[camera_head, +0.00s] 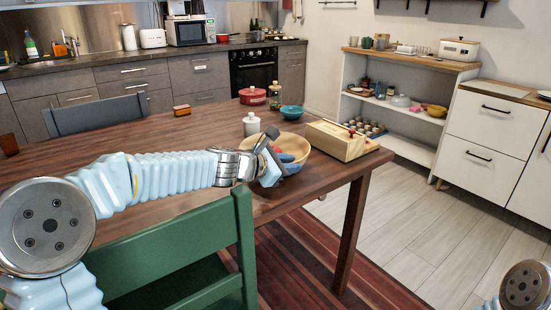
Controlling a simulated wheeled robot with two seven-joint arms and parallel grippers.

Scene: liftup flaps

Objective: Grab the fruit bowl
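A tan fruit bowl (302,150) stands on the dark wooden table near its right end. Something red and blue shows inside it, partly hidden. My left arm reaches across the table from the left. My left gripper (273,158) is at the bowl's left side and overlaps its rim in the head view. I cannot tell whether its fingers touch the bowl or are open or shut. Of my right arm only a round joint shows at the lower right corner; its gripper is out of view.
A wooden box (342,143) sits right of the bowl. A white lidded jar (251,124), a red pot (252,96), a bottle (275,96) and a teal bowl (292,112) stand behind it. A green chair (180,255) is at the table's front edge. The table's left half is mostly clear.

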